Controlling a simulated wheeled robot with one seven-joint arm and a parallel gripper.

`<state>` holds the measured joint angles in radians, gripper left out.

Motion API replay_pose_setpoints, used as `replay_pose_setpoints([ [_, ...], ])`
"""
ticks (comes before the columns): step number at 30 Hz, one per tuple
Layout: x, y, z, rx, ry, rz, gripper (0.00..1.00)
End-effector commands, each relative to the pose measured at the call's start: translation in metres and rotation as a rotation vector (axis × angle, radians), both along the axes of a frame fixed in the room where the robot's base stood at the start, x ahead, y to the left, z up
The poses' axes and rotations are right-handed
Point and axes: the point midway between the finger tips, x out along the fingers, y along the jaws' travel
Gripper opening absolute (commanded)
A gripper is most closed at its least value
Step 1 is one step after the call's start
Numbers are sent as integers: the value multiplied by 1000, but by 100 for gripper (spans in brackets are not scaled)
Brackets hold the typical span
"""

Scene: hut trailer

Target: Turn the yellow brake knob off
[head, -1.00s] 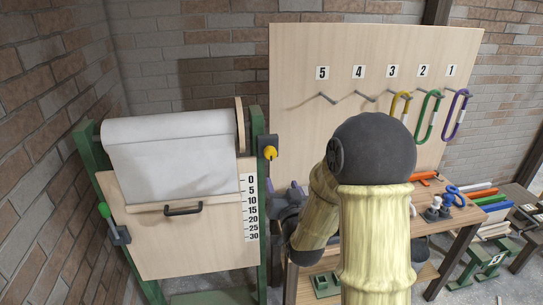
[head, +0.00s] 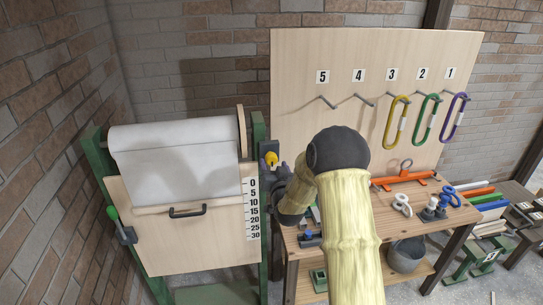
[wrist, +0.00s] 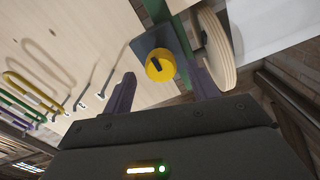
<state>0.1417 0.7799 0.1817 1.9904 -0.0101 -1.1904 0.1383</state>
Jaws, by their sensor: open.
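The yellow brake knob (head: 271,158) sits on a dark mount at the top of the green post, right of the white roll. In the wrist view the round yellow knob (wrist: 160,65) has a black mark on its face and a grey plate behind it. My gripper (wrist: 164,72) is open, with one purple-grey finger on either side of the knob in that view. Nothing is between the fingers that I can see held; whether they touch the knob cannot be told. In the head view my gripper (head: 273,180) is close to the knob, its fingers partly hidden.
The white roll (head: 180,165) hangs over a board with a black handle (head: 186,211) and a number scale. A peg board (head: 365,75) with coloured loops stands at right. A workbench (head: 440,225) with clamps and tools is below it. Brick walls close the back and left.

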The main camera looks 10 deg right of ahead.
Motion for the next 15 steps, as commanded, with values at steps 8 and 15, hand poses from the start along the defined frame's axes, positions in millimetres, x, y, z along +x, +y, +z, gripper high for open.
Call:
replay_pose_setpoints([
  [8, 32, 1, 1, 0, 1, 1, 59],
  [15, 38, 1, -1, 0, 0, 2, 59],
])
